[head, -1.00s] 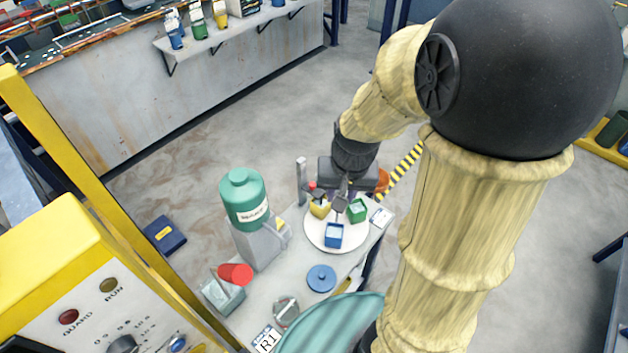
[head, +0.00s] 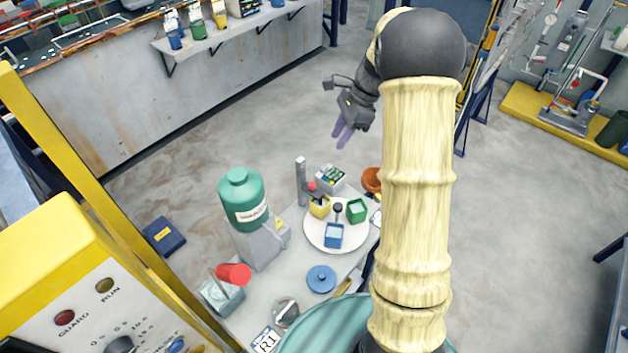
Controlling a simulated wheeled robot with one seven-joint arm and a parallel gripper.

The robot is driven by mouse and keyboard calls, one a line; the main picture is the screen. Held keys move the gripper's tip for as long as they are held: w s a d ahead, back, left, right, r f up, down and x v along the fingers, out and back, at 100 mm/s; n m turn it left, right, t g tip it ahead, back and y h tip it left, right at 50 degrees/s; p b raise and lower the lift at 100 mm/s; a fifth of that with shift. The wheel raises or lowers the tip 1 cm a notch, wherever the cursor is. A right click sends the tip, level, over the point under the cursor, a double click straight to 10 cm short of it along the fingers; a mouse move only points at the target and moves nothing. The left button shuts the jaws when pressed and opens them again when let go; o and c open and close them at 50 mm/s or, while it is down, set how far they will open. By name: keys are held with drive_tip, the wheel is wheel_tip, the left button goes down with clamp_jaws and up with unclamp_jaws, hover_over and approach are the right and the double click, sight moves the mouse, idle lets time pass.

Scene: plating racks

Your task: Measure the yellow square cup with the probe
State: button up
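The yellow square cup (head: 319,207) stands on a round white plate (head: 312,235), at its back left. A blue square cup (head: 333,236) and a green square cup (head: 356,210) stand on the same plate, around a dark knob (head: 338,208) at its middle. A grey post (head: 301,182) stands behind the yellow cup, with a small red part (head: 312,187) beside it; I cannot tell whether this is the probe. My gripper (head: 339,142) is raised beyond the table, clear of the cups. Its two purplish fingers point down, slightly apart, with nothing seen between them.
A green canister (head: 242,197) on a grey stand, a red cylinder (head: 235,274) and a blue disc (head: 321,278) are on the table's left and front. A box of small items (head: 330,178) and an orange bowl (head: 372,180) are behind the plate. Floor beyond is clear.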

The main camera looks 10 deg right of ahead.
sight(313, 184)
drive_tip(key=shift+f, duration=0.1)
drive_tip(key=p+x, duration=0.4)
drive_tip(key=x, duration=1.3)
drive_tip(key=shift+f, duration=0.15)
drive_tip(key=shift+c, duration=0.5)
clamp_jaws()
